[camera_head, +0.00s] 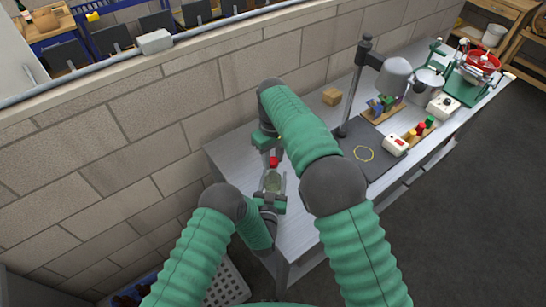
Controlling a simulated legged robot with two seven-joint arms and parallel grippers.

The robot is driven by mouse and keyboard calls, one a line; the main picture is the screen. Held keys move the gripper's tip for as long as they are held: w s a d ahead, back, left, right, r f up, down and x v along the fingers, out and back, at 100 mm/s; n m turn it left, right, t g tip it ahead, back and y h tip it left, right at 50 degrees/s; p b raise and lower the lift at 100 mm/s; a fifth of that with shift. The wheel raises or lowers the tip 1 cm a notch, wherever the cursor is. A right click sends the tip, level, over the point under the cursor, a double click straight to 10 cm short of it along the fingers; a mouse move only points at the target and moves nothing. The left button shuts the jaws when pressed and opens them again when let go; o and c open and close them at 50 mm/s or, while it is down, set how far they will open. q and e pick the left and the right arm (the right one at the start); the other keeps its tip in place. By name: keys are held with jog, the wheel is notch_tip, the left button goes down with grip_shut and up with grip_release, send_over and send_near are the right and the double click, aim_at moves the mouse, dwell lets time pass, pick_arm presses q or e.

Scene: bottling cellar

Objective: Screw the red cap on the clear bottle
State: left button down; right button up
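The clear bottle (272,182) is upright over the near left end of the bench, greenish and see-through. My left gripper (272,190) is around its lower part, with a finger on each side, and appears shut on it. The red cap (273,162) is at the top of the bottle, in line with its neck. My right gripper (272,155) comes down from above and appears shut on the cap; its fingertips are small and partly hidden. I cannot tell whether the cap touches the neck or is threaded on it.
The grey bench (235,150) runs to the upper right along a block wall (150,130).

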pick_arm(q)
jog(key=shift+f, duration=0.1)
pick_arm(e)
grip_shut()
jog(key=o, duration=0.7)
grip_release()
notch_tip(320, 180, up, 12)
pick_arm(q)
jog(key=c, duration=0.9)
grip_release()
jog(key=o, duration=0.4)
jog(key=shift+w, duration=0.1)
pick_arm(e)
jog(key=shift+w, duration=0.15)
